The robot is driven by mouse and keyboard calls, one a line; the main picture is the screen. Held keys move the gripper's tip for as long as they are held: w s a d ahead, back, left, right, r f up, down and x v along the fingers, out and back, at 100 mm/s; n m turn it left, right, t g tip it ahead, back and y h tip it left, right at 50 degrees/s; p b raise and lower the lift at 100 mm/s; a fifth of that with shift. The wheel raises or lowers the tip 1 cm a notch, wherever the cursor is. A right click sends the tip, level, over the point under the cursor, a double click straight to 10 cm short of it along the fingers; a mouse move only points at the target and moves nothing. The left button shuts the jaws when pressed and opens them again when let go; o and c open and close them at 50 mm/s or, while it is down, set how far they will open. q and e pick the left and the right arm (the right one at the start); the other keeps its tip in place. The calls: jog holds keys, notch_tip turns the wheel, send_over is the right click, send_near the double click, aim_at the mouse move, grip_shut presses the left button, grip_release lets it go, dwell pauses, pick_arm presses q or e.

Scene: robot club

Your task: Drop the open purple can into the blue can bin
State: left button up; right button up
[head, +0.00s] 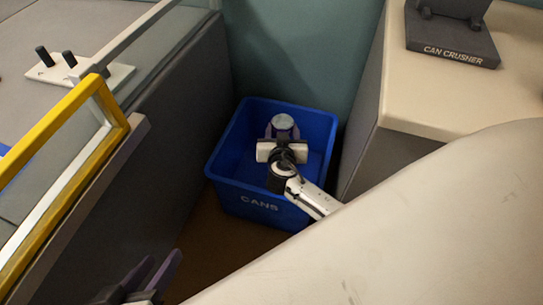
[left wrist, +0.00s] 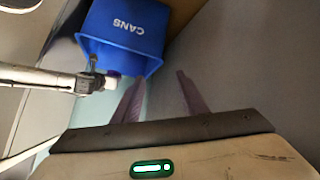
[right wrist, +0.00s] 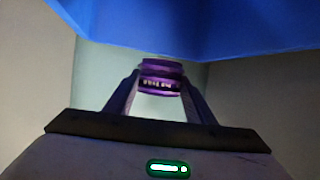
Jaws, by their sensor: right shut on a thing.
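The blue can bin (head: 262,195), marked CANS, stands on the floor in the head view; it also shows in the left wrist view (left wrist: 125,32) and right wrist view (right wrist: 185,25). My right gripper (head: 283,134) is over the bin's mouth, shut on the purple can (right wrist: 161,66). In the head view the can's round silvery end (head: 283,121) faces up; whether it is open is too small to tell. My left gripper (head: 164,266) is left of and nearer than the bin. Its fingers are apart and empty in the left wrist view (left wrist: 158,92).
A counter (head: 430,95) with the can crusher (head: 452,48) stands on the right. A yellow-framed panel (head: 55,130) is at the left. The bin sits in the gap between them.

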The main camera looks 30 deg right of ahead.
jog(key=shift+f+b, duration=0.3)
jog(key=shift+f, duration=0.35)
pick_arm(q)
jog(key=shift+w+d+r, duration=0.1)
jog(key=shift+d+r, duration=0.15)
jog(key=shift+r, duration=0.25)
pick_arm(e)
jog(key=o, duration=1.2)
jog(key=shift+r, duration=0.1)
jog(key=shift+r+p, duration=0.35)
jog(key=shift+r, duration=0.05)
pick_arm(q)
jog(key=shift+g+y, duration=0.7)
jog(key=shift+y, duration=0.1)
jog(key=a+f+p, duration=0.1)
jog(key=f+p, duration=0.1)
jog(key=s+a+f+p, duration=0.1)
jog(key=p, duration=0.1)
jog(key=shift+s+a+f, duration=0.1)
jog(key=shift+a+f, duration=0.25)
pick_arm(e)
notch_tip(320, 180, up, 9)
jog(key=shift+r, duration=0.1)
